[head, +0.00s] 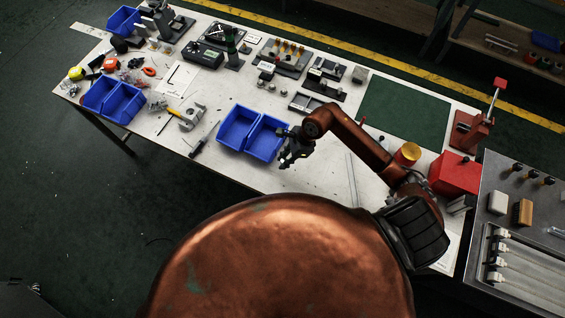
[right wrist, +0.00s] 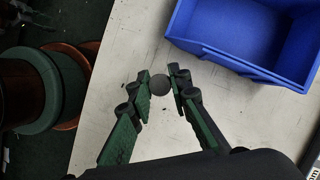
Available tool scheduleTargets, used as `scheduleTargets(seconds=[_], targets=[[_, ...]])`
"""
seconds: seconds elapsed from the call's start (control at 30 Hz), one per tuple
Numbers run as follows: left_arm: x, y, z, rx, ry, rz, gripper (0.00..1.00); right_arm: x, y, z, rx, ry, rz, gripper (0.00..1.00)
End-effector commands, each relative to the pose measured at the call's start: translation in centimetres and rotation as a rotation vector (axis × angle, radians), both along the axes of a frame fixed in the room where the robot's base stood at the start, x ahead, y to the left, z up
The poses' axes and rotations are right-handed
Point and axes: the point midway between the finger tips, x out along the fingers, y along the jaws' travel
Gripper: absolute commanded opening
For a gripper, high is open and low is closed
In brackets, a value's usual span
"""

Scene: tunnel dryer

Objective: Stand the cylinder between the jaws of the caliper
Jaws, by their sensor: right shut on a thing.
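My right gripper (head: 289,157) is over the front part of the white bench, beside the blue bins. In the right wrist view its green-padded fingers (right wrist: 160,86) are closed on a small dark grey cylinder (right wrist: 160,85), seen end-on between the fingertips. The cylinder is too small to make out in the head view. My left gripper is not in view.
A pair of blue bins (head: 249,137) stands left of the gripper; one also fills the upper right wrist view (right wrist: 245,45). A green mat (head: 405,108) is clear. A yellow-topped can (head: 407,153) and a red box (head: 454,174) stand at right. Several tools lie left.

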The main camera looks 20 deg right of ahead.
Motion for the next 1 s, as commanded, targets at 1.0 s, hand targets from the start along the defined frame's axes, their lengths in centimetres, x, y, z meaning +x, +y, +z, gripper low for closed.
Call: scheduleTargets(seconds=[1.0], targets=[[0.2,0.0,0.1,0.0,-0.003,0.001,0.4,0.9,0.0,-4.4,-0.001,-0.001,0.0,0.31]])
